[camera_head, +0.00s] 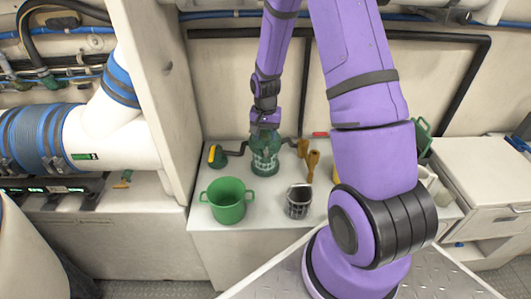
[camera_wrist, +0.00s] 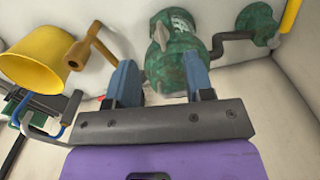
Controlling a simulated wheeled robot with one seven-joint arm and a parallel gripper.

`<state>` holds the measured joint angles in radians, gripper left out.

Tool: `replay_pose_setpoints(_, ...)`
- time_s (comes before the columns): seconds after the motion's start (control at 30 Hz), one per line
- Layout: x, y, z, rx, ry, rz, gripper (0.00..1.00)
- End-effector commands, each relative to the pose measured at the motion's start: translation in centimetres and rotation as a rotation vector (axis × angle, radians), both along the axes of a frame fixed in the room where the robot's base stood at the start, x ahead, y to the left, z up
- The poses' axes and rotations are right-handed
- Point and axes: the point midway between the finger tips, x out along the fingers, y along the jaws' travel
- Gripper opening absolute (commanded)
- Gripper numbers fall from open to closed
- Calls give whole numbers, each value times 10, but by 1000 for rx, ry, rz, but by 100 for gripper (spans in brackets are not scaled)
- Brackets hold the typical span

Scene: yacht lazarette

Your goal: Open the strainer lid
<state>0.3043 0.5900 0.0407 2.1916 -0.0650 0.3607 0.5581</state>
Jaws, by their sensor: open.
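The strainer (camera_head: 265,158) is a green, mottled body with a pale ribbed part, standing on the white bench below my gripper (camera_head: 265,120). In the wrist view the strainer (camera_wrist: 180,68) lies between and beyond my two blue fingers, with pipes running to its sides. A grey wing-shaped piece (camera_wrist: 160,35) shows on it, perhaps part of the lid; the lid's outline is not clear. My gripper (camera_wrist: 161,72) is open with nothing held. The fingers appear close around the strainer's top; I cannot tell whether they touch it.
A green two-handled bucket (camera_head: 228,205) and a dark mesh basket (camera_head: 298,203) stand at the bench front (camera_head: 262,217). A yellow-handled valve (camera_head: 216,156) is left of the strainer, brown tools (camera_head: 312,162) right. A yellow cup (camera_wrist: 40,58) shows in the wrist view. A wall panel (camera_head: 155,90) stands left.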

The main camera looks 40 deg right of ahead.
Motion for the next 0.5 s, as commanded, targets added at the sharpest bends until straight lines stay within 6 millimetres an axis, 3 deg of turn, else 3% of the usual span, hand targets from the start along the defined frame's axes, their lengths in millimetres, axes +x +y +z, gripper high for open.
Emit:
replay_pose_setpoints(0.2, -1, 0, -40, 2, 5, 0, 48)
replay_pose_setpoints(0.5, 0, 0, -77, 1, 1, -1, 48)
